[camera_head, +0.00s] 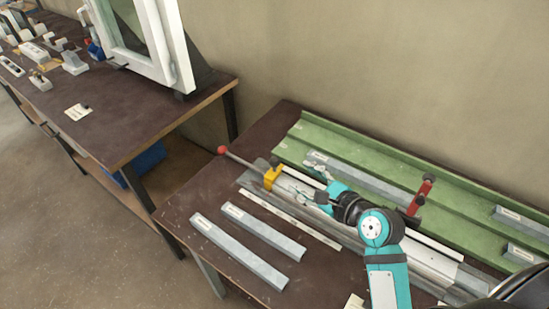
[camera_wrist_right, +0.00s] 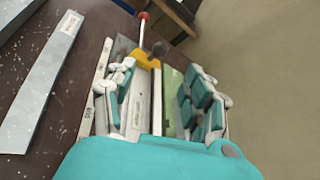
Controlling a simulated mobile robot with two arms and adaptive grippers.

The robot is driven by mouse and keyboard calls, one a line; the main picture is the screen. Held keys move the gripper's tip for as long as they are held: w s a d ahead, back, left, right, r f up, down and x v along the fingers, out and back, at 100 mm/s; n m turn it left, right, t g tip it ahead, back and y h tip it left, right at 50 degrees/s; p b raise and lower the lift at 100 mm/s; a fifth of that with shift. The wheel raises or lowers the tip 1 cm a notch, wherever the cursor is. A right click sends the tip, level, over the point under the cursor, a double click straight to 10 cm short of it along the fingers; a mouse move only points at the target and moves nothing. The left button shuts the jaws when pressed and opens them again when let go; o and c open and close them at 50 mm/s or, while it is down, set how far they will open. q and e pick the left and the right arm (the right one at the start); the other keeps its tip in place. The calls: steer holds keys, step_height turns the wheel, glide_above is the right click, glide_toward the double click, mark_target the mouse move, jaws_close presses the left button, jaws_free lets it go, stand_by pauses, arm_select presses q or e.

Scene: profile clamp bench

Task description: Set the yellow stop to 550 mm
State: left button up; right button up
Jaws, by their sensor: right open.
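The yellow stop (camera_head: 272,178) sits near the left end of the grey metal rail of the clamp bench (camera_head: 435,262). It also shows in the wrist view (camera_wrist_right: 146,59), ahead of the fingers. A pale scale strip (camera_head: 290,220) runs along the rail's front side; its numbers are too small to read. My right gripper (camera_head: 320,184) is over the rail, to the right of the stop and apart from it. In the wrist view its fingers (camera_wrist_right: 160,90) are spread, with rail and nothing held between them. My left gripper is not in view.
A lever with a red knob (camera_head: 222,150) sticks out beyond the stop. A red-handled clamp (camera_head: 420,195) stands right of my gripper. Grey profiles lie in front (camera_head: 240,252) and in the green channel (camera_head: 400,175) behind. Another table (camera_head: 120,125) with a window frame is at left.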

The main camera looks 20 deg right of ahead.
mark_target(277, 163)
steer(key=x, duration=1.2)
steer(key=shift+w+f+p, duration=0.1)
steer(key=shift+w+p, duration=0.1)
steer(key=shift+p, duration=0.15)
steer(key=shift+w+a+f, duration=0.15)
steer(key=shift+w+f, duration=0.1)
steer(key=shift+w, duration=0.4)
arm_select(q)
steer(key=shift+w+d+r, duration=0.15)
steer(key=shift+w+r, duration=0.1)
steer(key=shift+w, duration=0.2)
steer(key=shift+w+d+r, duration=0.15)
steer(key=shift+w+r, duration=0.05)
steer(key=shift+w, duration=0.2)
arm_select(e)
steer(key=shift+c, duration=0.3)
steer(key=c, duration=0.9)
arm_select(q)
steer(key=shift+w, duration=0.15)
arm_select(e)
jaws_close()
